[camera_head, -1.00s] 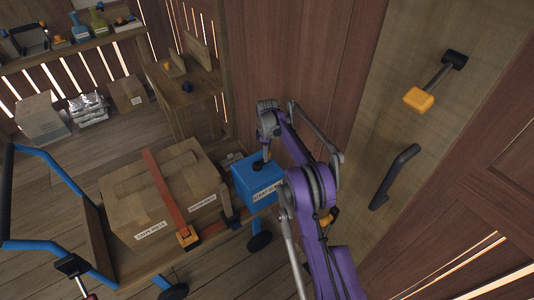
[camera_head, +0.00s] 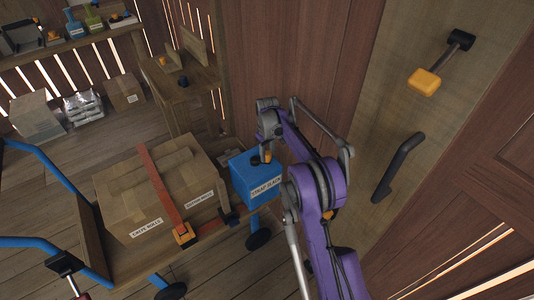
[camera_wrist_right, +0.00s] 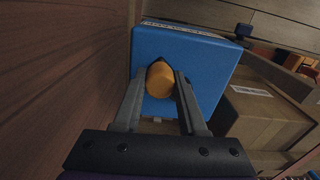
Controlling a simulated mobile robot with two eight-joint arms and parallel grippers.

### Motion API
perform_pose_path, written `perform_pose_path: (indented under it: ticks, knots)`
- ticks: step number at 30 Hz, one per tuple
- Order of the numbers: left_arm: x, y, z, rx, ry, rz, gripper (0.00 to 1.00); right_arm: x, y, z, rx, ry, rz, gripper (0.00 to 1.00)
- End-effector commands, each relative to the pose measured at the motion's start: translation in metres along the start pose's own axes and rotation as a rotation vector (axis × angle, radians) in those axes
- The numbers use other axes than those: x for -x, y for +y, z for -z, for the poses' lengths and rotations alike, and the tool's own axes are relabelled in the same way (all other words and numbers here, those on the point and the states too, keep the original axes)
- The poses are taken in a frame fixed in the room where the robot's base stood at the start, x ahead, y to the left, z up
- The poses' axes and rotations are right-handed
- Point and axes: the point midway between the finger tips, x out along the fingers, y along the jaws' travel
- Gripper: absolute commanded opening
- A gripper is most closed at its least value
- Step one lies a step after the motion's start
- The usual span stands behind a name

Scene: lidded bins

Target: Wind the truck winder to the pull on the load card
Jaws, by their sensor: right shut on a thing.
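A blue box (camera_head: 254,180) with a white label on its front stands at the right end of the low wooden truck (camera_head: 93,232). An orange knob (camera_wrist_right: 160,80) sits on the box. My right gripper (camera_wrist_right: 160,90) is shut on this knob, one finger on each side; in the head view the right gripper (camera_head: 264,152) is over the box top. A brown carton (camera_head: 125,190) lies on the truck under an orange-red strap (camera_head: 160,187), with an orange and black buckle (camera_head: 184,235) at its front. I cannot pick out a load card. My left gripper is out of view.
Blue handle bars (camera_head: 48,162) rise at the truck's left. A wooden door panel with a black handle (camera_head: 397,167) and a yellow-headed mallet (camera_head: 425,82) is close on the right. A wooden bench (camera_head: 190,98) stands behind. Plank floor is clear at front.

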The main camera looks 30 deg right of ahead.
Motion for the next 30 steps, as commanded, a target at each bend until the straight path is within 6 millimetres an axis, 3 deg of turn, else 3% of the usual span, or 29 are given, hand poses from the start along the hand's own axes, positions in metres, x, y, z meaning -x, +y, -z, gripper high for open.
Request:
perform_pose_path:
  ticks: [18, 30]
  knots:
    - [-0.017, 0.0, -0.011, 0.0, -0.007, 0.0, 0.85, 0.0, -0.024, -0.014, -0.547, -0.001, 0.0, 0.0]
    - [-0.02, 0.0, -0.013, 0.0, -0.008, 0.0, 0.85, 0.0, -0.033, -0.015, -0.734, -0.001, 0.0, 0.0]
